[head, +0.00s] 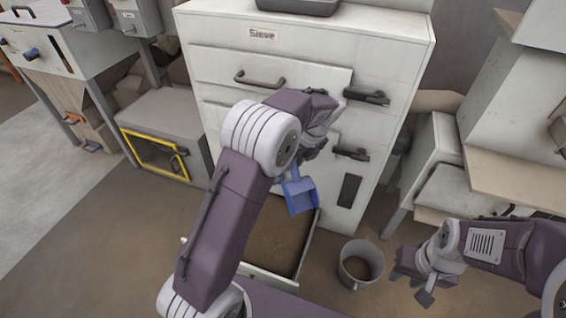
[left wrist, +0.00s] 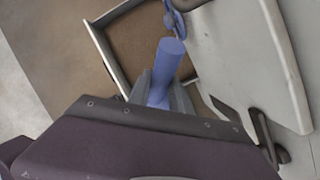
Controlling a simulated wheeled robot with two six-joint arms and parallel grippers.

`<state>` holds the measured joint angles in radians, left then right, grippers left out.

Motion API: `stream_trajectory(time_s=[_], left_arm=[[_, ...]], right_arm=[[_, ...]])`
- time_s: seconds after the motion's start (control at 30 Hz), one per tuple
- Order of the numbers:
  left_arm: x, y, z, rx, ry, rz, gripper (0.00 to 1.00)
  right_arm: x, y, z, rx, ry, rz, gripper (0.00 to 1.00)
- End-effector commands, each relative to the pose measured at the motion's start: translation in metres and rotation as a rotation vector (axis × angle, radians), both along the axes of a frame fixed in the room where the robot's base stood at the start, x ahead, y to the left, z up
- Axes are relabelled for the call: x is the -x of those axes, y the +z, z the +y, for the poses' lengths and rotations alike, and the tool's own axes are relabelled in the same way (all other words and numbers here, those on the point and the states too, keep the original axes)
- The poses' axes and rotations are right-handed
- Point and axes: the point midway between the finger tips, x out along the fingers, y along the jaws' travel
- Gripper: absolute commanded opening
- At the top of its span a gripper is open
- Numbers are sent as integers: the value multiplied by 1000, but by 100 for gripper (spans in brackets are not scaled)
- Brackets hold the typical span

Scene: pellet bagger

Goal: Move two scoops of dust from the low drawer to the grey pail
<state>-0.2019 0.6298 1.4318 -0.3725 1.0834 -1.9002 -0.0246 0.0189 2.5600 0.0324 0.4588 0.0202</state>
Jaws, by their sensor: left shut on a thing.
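The low drawer (head: 269,277) is pulled out at the foot of the white sieve cabinet and has brown dust in it; it also shows in the left wrist view (left wrist: 103,53). My left gripper (head: 287,178) is shut on the handle of a blue scoop (head: 302,198), above the back part of the drawer. The scoop's handle shows between the fingers in the left wrist view (left wrist: 168,62). I see no dust in the scoop's visible part. The grey pail (head: 345,278) stands on the floor right of the drawer, its inside brownish. My right gripper (head: 411,283) is right of the pail, its fingers apart and empty.
The sieve cabinet (head: 225,62) rises behind the drawer, with dark handles (head: 365,97) sticking out. A grey box with a yellow-framed window (head: 158,155) stands to the left. White equipment (head: 436,150) stands to the right. The floor left of the drawer is clear.

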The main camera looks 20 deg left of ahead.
Motion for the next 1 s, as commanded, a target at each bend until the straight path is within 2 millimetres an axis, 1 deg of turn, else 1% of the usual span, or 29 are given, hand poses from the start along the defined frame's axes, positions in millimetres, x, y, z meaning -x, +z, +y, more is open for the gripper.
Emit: stream_trajectory(time_s=[0.1,0.17,0.23,0.4,0.5,0.6,0.7,0.77,0.87,1.0], left_arm=[[-4,-31,-31,16,219,22,0],[-2,-51,-51,27,348,30,0],[2,-74,-77,42,494,36,0],[26,-128,-144,85,819,44,0],[41,-151,-177,109,962,43,0],[53,-166,-199,127,1062,39,0],[59,-173,-210,137,1117,36,0],[60,-175,-213,140,1130,35,0],[60,-175,-213,144,1136,35,0],[61,-173,-207,190,1134,52,0]], right_arm=[[0,5,0,0,0,0,36],[0,7,0,0,0,0,36],[0,10,0,0,0,0,36],[0,15,0,0,0,0,36],[0,17,0,0,0,0,36],[0,18,0,0,0,0,36],[0,19,0,0,0,0,36],[0,19,0,0,0,0,36],[0,19,0,0,0,0,36],[0,27,0,0,0,0,36]])
